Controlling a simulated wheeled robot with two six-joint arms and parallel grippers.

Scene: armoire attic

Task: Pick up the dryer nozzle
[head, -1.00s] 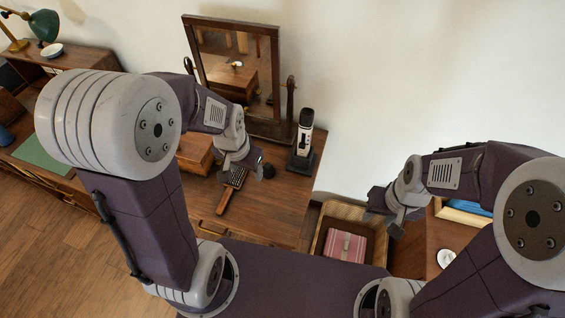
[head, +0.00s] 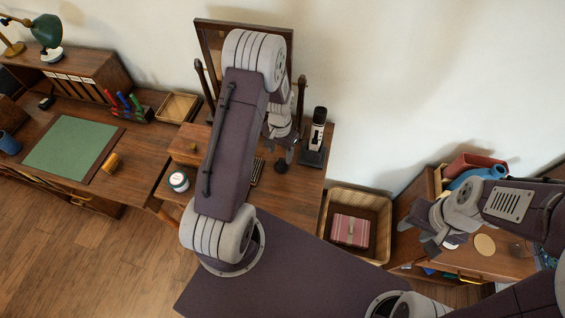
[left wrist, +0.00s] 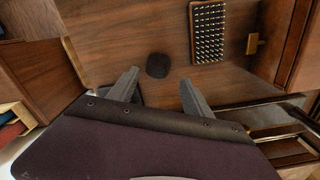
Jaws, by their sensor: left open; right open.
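The dryer nozzle looks like a small dark rounded piece (head: 281,167) on the wooden dressing table (head: 297,196), just below my left gripper in the head view. In the left wrist view the nozzle (left wrist: 158,65) lies on the bare wood, ahead of and between the fingertips. My left gripper (head: 279,152) is open and empty; its spread fingers (left wrist: 160,82) show in the left wrist view, apart from the nozzle. My right gripper (head: 430,240) is open and empty, over the right-hand cabinet beside the basket.
A bristled brush (left wrist: 210,32) lies close to the nozzle. A black-and-white device on a stand (head: 316,138) and a mirror (head: 210,40) stand at the back. A jar (head: 178,181) is left of my arm. A wicker basket (head: 378,200) stands right of the table.

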